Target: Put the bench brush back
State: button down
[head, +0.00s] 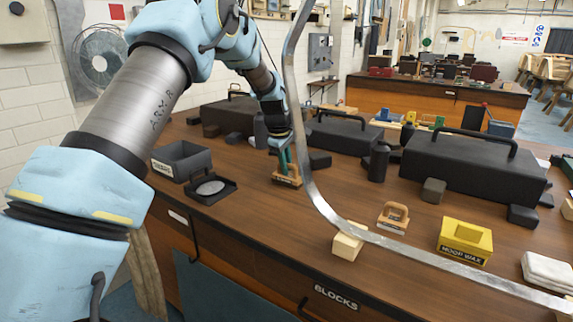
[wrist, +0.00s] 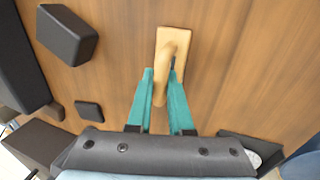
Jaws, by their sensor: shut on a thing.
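My gripper (head: 284,160) has teal fingers and points down at the left part of the bench. In the wrist view my gripper (wrist: 161,100) is shut on the handle of a light wooden tool, which looks like the bench brush (wrist: 172,42). The brush (head: 287,181) also shows in the head view, at or just above the bench top; whether it touches the wood I cannot tell. Its underside is hidden. A similar wooden-handled block (head: 393,217) sits apart to the right, nearer the front edge.
An open dark box (head: 181,160) and a low tray with a round disc (head: 210,188) stand left of my gripper. Black toolboxes (head: 475,165) line the back. A yellow wax box (head: 465,240) is at right. A curved metal strip (head: 318,190) crosses in front.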

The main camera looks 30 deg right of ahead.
jog(key=c, duration=1.3)
grip_release()
jog(key=shift+f, duration=0.2)
jog(key=o, duration=0.5)
jog(key=b+v, duration=0.3)
jog(key=v, duration=0.9)
jog(key=s+a+f+m+y, duration=0.1)
jog(key=s+a+f+m, duration=0.1)
jog(key=a, duration=1.1)
jog(key=s+a+f+m, duration=0.1)
jog(key=a+f, duration=0.2)
jog(key=a, duration=1.1)
jog(key=s+a+f+m, duration=0.1)
jog(key=s+a, duration=0.4)
jog(key=s+a+f+m+y, duration=0.1)
jog(key=s+a+f, duration=0.1)
jog(key=s+a, duration=0.3)
jog(key=s+a+f+m, duration=0.2)
jog(key=s+a, duration=0.3)
